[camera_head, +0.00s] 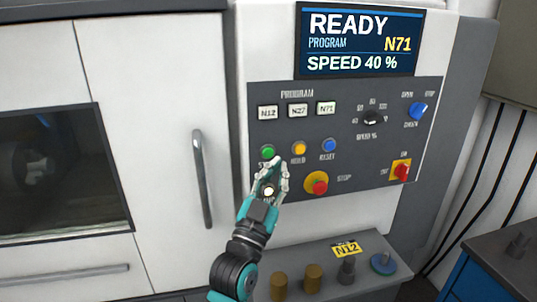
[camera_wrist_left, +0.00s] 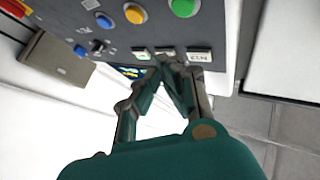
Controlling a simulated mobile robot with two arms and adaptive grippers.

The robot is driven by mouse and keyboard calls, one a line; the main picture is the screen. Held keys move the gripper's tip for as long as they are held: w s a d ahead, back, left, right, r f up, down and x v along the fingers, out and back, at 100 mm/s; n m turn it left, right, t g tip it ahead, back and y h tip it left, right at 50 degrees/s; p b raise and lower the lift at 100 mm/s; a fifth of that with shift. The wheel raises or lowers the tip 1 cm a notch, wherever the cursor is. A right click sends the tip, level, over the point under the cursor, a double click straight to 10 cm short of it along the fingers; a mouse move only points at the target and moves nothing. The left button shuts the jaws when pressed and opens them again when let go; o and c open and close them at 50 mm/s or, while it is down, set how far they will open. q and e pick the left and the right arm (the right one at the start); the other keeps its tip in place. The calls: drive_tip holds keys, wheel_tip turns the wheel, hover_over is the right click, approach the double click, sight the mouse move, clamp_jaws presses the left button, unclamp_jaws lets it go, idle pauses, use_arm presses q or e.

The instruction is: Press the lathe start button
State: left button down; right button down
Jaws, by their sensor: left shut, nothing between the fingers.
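The green start button (camera_head: 267,152) sits at the lower left of the dark control panel, with its label partly hidden by my gripper. It also shows at the top of the left wrist view (camera_wrist_left: 184,7), which sees the panel upside down. My left gripper (camera_head: 275,163) is shut and empty. In the left wrist view the closed fingertips (camera_wrist_left: 169,62) overlap the row of program keys. Contact with the panel cannot be made out. My right gripper is not in view.
The blue reset button (camera_head: 329,145) and red stop button (camera_head: 320,187) are close by. The screen (camera_head: 360,40) reads READY, program N71, speed 40 %. A door handle (camera_head: 203,180) stands out to the left. A shelf (camera_head: 330,260) with several cylindrical parts juts out below the panel.

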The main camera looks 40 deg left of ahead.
sight(268, 152)
use_arm(q)
drive_tip(key=w+a, duration=0.1)
drive_tip(key=a, duration=0.1)
drive_tip(key=w+a, duration=0.2)
drive_tip(key=shift+w, duration=0.15)
idle(0.9)
idle(0.5)
drive_tip(key=shift+w+a, duration=0.3)
drive_tip(key=shift+w+a, duration=0.25)
drive_tip(key=shift+a, duration=0.1)
idle(0.8)
drive_tip(key=shift+d, duration=0.1)
drive_tip(key=shift+s+d+p, duration=0.35)
drive_tip(key=shift+s+d, duration=0.2)
drive_tip(key=shift+d, duration=0.05)
idle(0.3)
